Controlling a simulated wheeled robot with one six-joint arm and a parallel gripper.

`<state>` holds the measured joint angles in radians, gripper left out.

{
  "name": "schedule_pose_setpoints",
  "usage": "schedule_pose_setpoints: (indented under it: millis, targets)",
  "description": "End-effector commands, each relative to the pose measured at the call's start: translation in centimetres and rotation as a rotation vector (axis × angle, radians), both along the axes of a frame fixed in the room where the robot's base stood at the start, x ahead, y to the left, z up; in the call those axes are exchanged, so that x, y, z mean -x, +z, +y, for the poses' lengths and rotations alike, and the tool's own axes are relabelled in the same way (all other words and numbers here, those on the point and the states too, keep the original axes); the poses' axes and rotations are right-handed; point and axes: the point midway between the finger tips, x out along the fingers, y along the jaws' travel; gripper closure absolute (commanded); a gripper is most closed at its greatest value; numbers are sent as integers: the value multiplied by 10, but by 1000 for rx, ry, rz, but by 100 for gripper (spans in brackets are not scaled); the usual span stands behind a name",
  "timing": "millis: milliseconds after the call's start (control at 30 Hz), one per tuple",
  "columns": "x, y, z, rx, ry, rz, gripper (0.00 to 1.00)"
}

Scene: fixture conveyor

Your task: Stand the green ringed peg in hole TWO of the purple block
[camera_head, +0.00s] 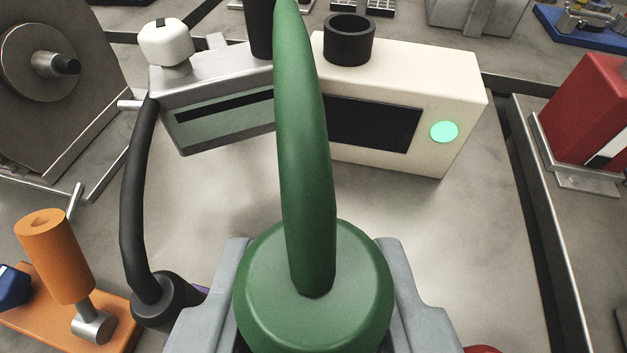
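The green peg (312,285) fills the lower middle of the view. It has a broad round green body and a long tapered green shaft pointing up the picture. My gripper (313,262) has its grey fingers on both sides of the round body and is shut on it. No ring can be made out on the peg from here. A small purple patch (200,291) shows beside the left finger and may be part of the purple block. The rest of it, with any holes or numbers, is hidden or out of view.
A black curved piece with a round base (160,301) stands left of my gripper. An orange fixture (55,258) lies at lower left. A cream box (455,95) and a grey instrument (200,90) stand ahead. A red block (590,115) is at right.

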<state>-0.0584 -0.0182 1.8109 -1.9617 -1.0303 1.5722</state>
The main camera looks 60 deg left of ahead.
Motion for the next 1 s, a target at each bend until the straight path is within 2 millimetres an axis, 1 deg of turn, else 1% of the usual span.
schedule_pose_setpoints:
  millis: [467, 1000]
  targets:
    - [1, -2, -1, 3, 9, 2, 100]
    - [0, -35, -1, 2, 8, 3, 100]
